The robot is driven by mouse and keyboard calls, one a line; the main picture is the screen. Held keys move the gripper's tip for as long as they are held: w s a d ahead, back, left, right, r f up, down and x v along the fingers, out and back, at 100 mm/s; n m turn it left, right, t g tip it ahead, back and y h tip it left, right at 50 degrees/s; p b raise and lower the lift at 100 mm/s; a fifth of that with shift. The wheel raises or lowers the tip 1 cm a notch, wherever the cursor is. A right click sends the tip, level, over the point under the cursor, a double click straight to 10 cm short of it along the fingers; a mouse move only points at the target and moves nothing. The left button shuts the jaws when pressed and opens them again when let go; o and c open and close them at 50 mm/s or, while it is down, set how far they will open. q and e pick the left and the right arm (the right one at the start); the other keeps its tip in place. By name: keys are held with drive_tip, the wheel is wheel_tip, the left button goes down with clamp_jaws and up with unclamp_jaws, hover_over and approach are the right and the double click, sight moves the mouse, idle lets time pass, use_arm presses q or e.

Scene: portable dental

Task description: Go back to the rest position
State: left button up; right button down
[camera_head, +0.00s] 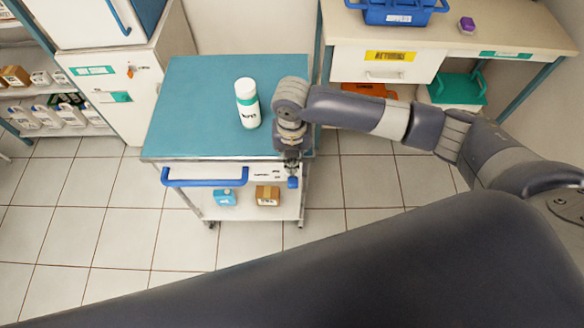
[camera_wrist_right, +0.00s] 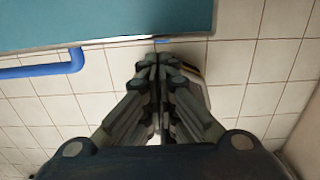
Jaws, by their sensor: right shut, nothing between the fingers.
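My right gripper (camera_head: 292,168) hangs in front of the right front corner of a cart with a teal top (camera_head: 190,100). Its fingers point down and a small blue part shows just below them. In the right wrist view the gripper (camera_wrist_right: 158,62) has its fingers together, with nothing seen between them. The cart's teal top (camera_wrist_right: 110,18) and blue handle (camera_wrist_right: 40,70) show beyond the fingers there. My right arm reaches in from the right side of the head view. My left gripper is not in view.
A white bottle with a green band (camera_head: 247,103) stands upright on the cart. A blue box (camera_head: 225,197) and a brown box (camera_head: 267,195) sit on its lower shelf. A desk (camera_head: 480,25) with a blue case (camera_head: 395,10) stands behind my right arm. Tiled floor (camera_head: 120,240) lies open at left.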

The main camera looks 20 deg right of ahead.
drive_tip(key=shift+r, duration=0.5)
